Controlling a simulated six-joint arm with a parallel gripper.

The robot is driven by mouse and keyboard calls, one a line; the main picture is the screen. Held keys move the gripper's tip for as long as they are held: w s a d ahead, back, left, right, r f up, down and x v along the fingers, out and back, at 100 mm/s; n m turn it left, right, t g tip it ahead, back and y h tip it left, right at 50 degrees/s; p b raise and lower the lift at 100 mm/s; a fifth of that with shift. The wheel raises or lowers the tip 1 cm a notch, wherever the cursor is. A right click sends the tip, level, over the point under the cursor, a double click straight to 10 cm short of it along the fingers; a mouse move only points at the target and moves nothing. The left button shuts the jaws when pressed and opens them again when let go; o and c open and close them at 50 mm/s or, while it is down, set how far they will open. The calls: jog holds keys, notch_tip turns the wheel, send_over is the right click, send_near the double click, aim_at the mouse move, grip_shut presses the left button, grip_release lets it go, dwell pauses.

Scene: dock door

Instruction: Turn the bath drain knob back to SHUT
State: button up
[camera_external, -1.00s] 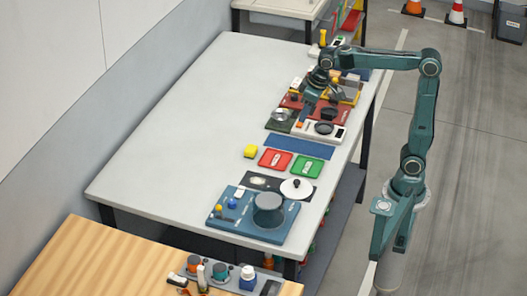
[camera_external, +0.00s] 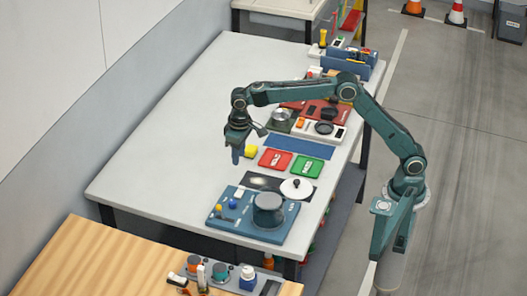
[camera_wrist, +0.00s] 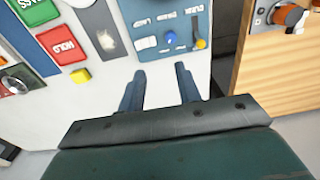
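A blue panel (camera_external: 240,226) lies at the near end of the pale bench. In the wrist view the blue knob (camera_wrist: 169,38) and the yellow-tipped part (camera_wrist: 200,44) show on the panel (camera_wrist: 145,45), with white labels too small to read surely. I cannot tell which control is the drain knob. My gripper (camera_wrist: 160,75) is open and empty, above the bench, beyond the panel in the outside view and apart from it.
A yellow block (camera_external: 250,151), a red tray (camera_external: 275,160) and a green tray (camera_external: 307,167) lie beyond the panel. A dark plate with a white round lid (camera_external: 297,189) is nearer. A wooden table (camera_external: 95,255) adjoins. The bench's left half is clear.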

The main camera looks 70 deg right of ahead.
aim_at(232, 202)
jog(key=a+f, duration=0.1)
jog(key=w+a+f, duration=0.1)
jog(key=f, duration=0.1)
jog(key=shift+w+a+f, duration=0.3)
jog(key=shift+a, duration=0.1)
jog(key=shift+f, duration=0.2)
notch_tip(232, 202, down, 13)
jog(key=shift+f, duration=0.2)
dwell(0.3)
jog(key=c, duration=0.7)
